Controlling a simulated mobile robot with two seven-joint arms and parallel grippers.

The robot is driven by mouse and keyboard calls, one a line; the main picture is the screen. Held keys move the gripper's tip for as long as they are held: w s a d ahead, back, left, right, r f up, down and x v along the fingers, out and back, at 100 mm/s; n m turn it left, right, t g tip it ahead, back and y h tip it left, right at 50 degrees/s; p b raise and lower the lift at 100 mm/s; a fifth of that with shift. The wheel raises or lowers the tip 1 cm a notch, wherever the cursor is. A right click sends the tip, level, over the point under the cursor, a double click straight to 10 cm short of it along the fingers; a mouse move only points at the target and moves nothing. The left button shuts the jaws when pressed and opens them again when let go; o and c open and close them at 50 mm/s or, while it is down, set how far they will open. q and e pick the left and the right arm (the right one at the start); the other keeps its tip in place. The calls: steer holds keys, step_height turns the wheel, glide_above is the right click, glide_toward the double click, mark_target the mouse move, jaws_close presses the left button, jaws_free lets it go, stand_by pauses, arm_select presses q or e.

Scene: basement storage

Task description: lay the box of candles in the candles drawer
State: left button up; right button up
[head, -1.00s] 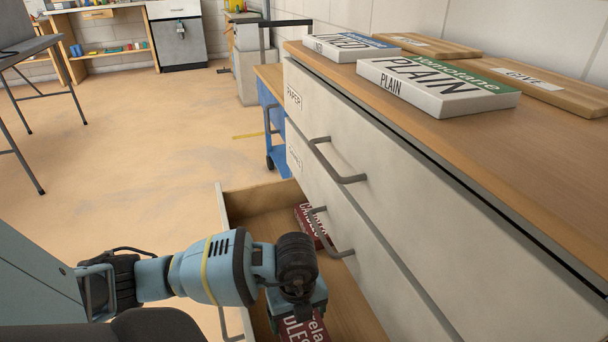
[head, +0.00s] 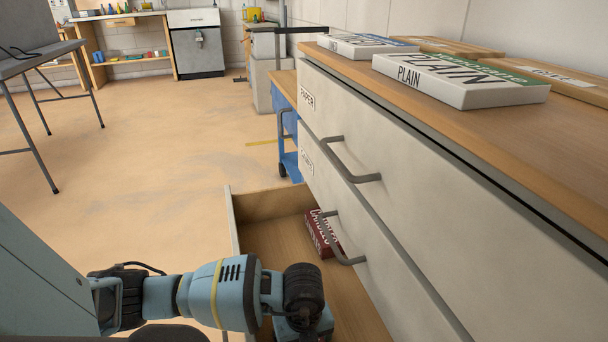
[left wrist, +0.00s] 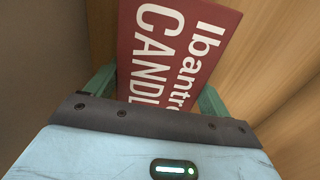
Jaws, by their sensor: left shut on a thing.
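My left gripper (head: 303,328) is over the open bottom drawer (head: 262,205), at the lower edge of the head view. It is shut on a dark red box of candles with white lettering, seen between the green fingers in the left wrist view (left wrist: 165,45). In the head view this box is hidden below the frame and the gripper. Wood-coloured surface shows beside it in the wrist view; I cannot tell if the box touches the drawer floor. Another red box marked CANDLES (head: 321,234) lies towards the drawer's far end. My right gripper is not in view.
Two shut drawers with grey handles, the upper labelled PAPER (head: 307,97), rise right of the open drawer. A blue cart (head: 287,135) stands beyond.

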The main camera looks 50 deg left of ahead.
arm_select(q)
steer(key=shift+f, duration=0.15)
steer(key=o, duration=1)
steer(key=shift+c, duration=0.2)
steer(key=shift+o, duration=0.3)
steer(key=shift+r, duration=0.2)
step_height(320, 180, up, 12)
steer(key=p, duration=0.5)
